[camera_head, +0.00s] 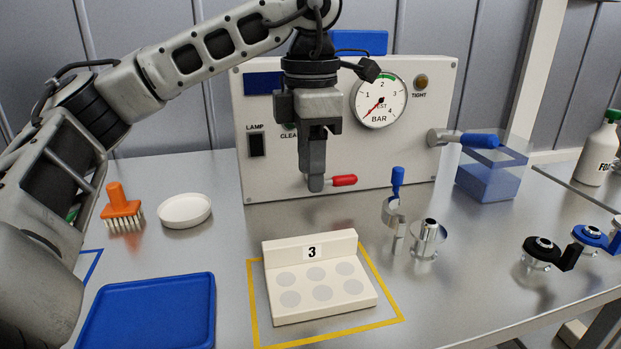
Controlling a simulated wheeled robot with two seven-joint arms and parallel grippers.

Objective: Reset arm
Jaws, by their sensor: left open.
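My left arm comes in from the left and reaches across the upper middle of the head view. My left gripper (316,184) points down in front of the white test panel (245,185). It is open, but its fingers overlap from this angle. I see nothing held in it. A red-handled part (344,180) shows just right of the fingertips; I cannot tell whether they touch. Below the gripper, a white block marked 3 (318,313) with several round grey spots stands inside a yellow outline on the metal table. My right gripper is not in view.
A blue tray (150,276), an orange brush (121,206) and a white dish (185,211) are at left. Metal fittings (427,240), a blue-handled piece (397,183), a clear blue tank (490,182), black (541,250) and blue caps and a white bottle (598,156) are at right.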

